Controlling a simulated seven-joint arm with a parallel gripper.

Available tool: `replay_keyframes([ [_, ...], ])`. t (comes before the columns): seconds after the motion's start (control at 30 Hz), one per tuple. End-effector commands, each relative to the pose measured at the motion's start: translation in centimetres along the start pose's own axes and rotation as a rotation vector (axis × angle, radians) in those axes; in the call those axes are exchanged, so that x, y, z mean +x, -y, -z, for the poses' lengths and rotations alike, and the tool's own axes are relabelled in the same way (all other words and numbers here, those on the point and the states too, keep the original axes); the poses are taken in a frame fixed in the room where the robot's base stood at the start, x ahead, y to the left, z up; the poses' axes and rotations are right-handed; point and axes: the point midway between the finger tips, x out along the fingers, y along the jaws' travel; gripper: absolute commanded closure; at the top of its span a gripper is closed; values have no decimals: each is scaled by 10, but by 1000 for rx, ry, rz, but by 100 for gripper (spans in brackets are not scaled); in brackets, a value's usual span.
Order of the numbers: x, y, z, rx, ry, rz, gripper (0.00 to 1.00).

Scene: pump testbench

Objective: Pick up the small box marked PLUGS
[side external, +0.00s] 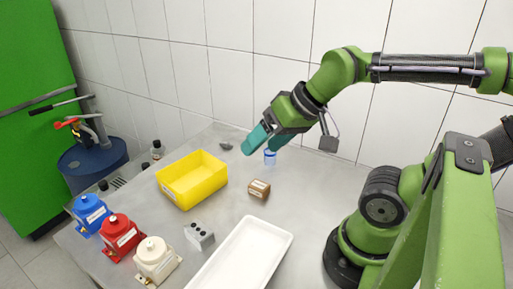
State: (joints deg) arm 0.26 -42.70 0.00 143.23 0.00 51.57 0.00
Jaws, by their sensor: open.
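A small brown box (259,189) with a pale label sits on the grey table, between the yellow bin and the white tray. The label's writing is too small to read, so I cannot confirm it says PLUGS. My gripper (257,141), with teal fingers, is in the air above the table, higher in the picture than the box and apart from it. It is open, and I see nothing between its fingers.
A yellow bin (192,196) stands left of the box and a white tray (241,257) in front. A blue-rimmed clear cup (270,157) stands behind it. Blue (91,213), red (120,235) and cream (154,258) units and a grey block (200,236) line the front left.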

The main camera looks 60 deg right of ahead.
Motion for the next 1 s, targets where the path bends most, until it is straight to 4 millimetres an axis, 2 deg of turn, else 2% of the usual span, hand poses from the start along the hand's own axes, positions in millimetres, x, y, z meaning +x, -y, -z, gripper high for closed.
replay_keyframes([
  [0.17, 21, -16, 10, 48, 79, -71, 28],
  [0.33, 51, -48, 34, 12, 241, -194, 28],
  [0.5, 78, -86, 54, -94, 422, -280, 28],
  [0.6, 87, -103, 62, -170, 510, -304, 28],
  [0.7, 86, -109, 71, -259, 563, -307, 28],
  [0.83, 86, -110, 66, -310, 585, -296, 28],
  [1.0, 109, -121, 51, -314, 589, -294, 28],
])
